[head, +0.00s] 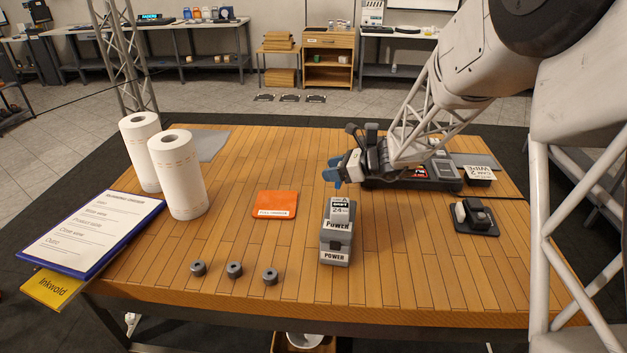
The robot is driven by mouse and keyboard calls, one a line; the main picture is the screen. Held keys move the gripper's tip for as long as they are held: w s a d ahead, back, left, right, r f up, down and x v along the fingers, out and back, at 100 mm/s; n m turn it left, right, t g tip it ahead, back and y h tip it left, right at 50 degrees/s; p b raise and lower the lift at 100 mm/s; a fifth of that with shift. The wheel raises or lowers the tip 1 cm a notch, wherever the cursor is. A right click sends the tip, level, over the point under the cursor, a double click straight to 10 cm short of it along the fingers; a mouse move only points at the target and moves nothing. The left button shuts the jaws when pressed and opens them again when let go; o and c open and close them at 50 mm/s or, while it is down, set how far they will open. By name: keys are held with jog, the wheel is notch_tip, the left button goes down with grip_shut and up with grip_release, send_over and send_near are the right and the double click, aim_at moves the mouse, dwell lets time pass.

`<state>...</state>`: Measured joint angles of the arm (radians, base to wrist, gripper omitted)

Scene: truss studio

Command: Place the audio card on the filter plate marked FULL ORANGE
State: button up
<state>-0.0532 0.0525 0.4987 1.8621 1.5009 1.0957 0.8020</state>
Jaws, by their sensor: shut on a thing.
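The orange filter plate (276,200) lies flat near the middle of the table, with a white label reading FULL ORANGE along its front edge. Its top is bare. My gripper (335,173), with blue fingertips, is above the table to the right of the plate and a little behind it, pointing left. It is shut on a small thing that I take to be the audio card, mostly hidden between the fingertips. I cannot make out its face or tilt. No other audio card shows clearly on the table.
Grey boxes labelled POWER (335,247) stand just in front of my gripper, right of the plate. Two paper rolls (178,175), a clipboard (92,231) and several small grey knobs (234,270) lie left and front. Dark gear (476,217) sits right.

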jog(key=s+a+r+n+g, duration=0.1)
jog(key=s+a+r, duration=0.1)
jog(key=a, duration=0.7)
jog(key=s+a+r+n+g, duration=0.1)
jog(key=s+a+r+g, duration=0.1)
jog(key=a, duration=0.7)
notch_tip(320, 180, up, 2)
jog(key=shift+s+r+n+y, duration=0.1)
jog(key=shift+s+n+y, duration=0.2)
jog(key=shift+s, duration=0.2)
jog(key=shift+d, duration=0.1)
send_over(269, 202)
jog(key=shift+s+f, duration=0.1)
jog(key=shift+f, duration=3.1)
jog(key=shift+f, duration=1.85)
jog(key=shift+f, duration=0.15)
jog(key=o, duration=0.9)
